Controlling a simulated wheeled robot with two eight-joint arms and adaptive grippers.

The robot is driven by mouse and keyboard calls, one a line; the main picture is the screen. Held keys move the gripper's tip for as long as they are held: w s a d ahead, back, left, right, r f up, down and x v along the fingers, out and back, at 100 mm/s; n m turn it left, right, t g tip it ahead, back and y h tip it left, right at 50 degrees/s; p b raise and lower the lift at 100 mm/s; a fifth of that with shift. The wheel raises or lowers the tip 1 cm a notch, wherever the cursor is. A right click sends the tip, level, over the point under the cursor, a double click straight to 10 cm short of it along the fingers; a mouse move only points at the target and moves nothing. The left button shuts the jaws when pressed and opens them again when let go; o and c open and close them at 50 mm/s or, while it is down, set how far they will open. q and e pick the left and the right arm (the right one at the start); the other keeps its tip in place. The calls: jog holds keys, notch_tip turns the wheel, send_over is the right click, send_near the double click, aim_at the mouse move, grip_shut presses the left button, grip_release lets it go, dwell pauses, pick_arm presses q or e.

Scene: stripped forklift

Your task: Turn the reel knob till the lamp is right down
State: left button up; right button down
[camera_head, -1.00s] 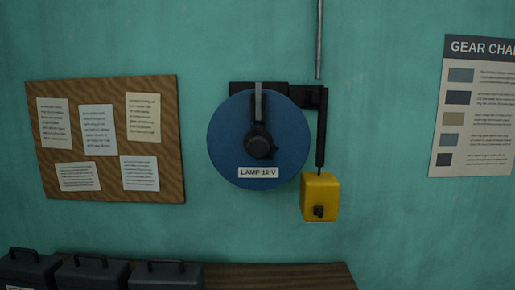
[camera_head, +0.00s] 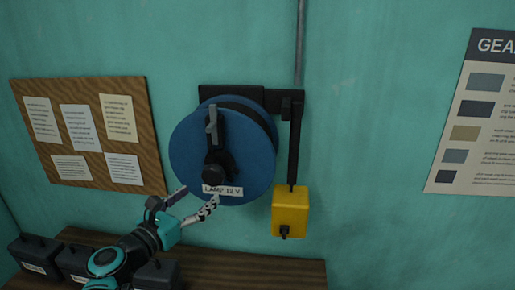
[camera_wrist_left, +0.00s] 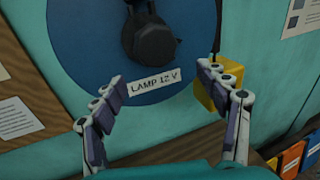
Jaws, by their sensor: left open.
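The blue reel (camera_head: 257,160) is fixed to the teal wall and carries a "LAMP 12 V" label (camera_head: 222,190). Its black knob (camera_head: 213,172) with a grey upright arm is at the front; the knob also shows at the top of the left wrist view (camera_wrist_left: 153,42). The yellow lamp (camera_head: 290,210) hangs at the right, below a black vertical part, clear of the bench. My left gripper (camera_head: 201,194) is open and empty, just below the knob, its fingers pointing up at the reel. In the wrist view its fingers (camera_wrist_left: 155,82) stand either side of the label. My right gripper is out of view.
A wooden bench (camera_head: 260,272) runs along the wall below, with dark handled boxes (camera_head: 35,255) at the left. A pinboard (camera_head: 90,135) hangs left of the reel and a gear chart (camera_head: 478,125) at the right. Coloured bins (camera_wrist_left: 292,160) show low right in the wrist view.

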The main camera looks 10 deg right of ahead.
aim_at(210, 180)
pick_arm(q)
jog(key=shift+w+d+r+n, duration=0.5)
jog(key=shift+w+r+n, duration=0.15)
jog(key=shift+r, duration=0.1)
jog(key=shift+w, duration=0.35)
jog(key=x, duration=0.6)
jog(key=c, duration=1.2)
